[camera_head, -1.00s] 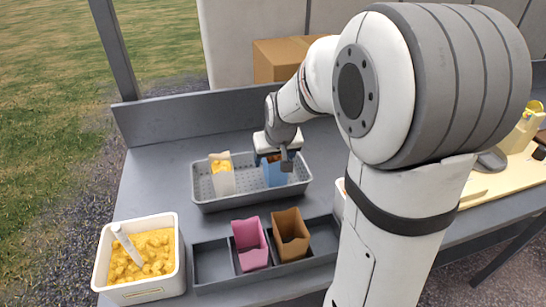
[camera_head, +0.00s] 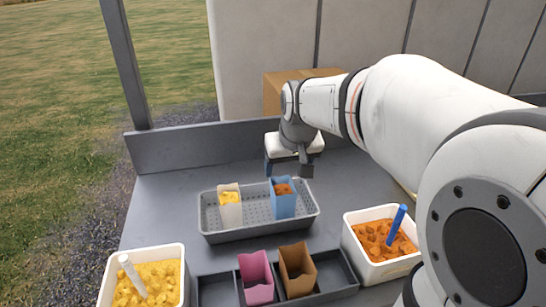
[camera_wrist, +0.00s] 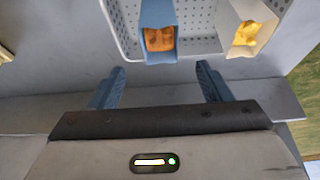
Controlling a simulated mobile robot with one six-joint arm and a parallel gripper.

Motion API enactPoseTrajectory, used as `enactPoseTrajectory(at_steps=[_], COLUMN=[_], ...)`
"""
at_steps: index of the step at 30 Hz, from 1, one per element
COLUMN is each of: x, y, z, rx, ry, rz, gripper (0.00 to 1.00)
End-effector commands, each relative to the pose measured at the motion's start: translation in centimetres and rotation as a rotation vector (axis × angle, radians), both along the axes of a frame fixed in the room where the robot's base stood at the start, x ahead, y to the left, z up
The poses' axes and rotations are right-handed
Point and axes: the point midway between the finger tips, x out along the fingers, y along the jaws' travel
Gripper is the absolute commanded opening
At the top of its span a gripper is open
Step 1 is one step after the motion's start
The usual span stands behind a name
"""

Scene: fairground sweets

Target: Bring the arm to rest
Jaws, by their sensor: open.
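My gripper (camera_head: 288,170) is open and empty. It hangs above the far side of the grey perforated tray (camera_head: 215,237), apart from the bags. In the wrist view its two blue fingers (camera_wrist: 160,88) are spread wide with nothing between them. A blue bag (camera_head: 284,206) with orange pieces stands upright in the right part of the tray. It also shows in the wrist view (camera_wrist: 158,14), beyond the fingertips. A white bag (camera_head: 230,213) with yellow pieces stands in the left part of the tray.
A white tub of yellow pieces (camera_head: 148,283) with a white scoop stands front left. A tub of orange pieces (camera_head: 381,240) with a blue handle stands right. A pink bag (camera_head: 256,278) and a brown bag (camera_head: 297,270) stand in a divided rack. A cardboard box (camera_head: 285,92) is behind.

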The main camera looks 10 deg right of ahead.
Motion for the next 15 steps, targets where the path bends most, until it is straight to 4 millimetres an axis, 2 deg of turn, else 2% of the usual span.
enactPoseTrajectory(at_steps=[8,11,15], x=[0.0,-3.2,-9.5], y=[0.0,0.3,0.9], z=[0.0,0.1,-0.9], rx=[0.0,0.001,0.0], ry=[0.0,0.027,0.088], rz=[0.0,0.001,0.003], gripper=[0.71,0.71,0.71])
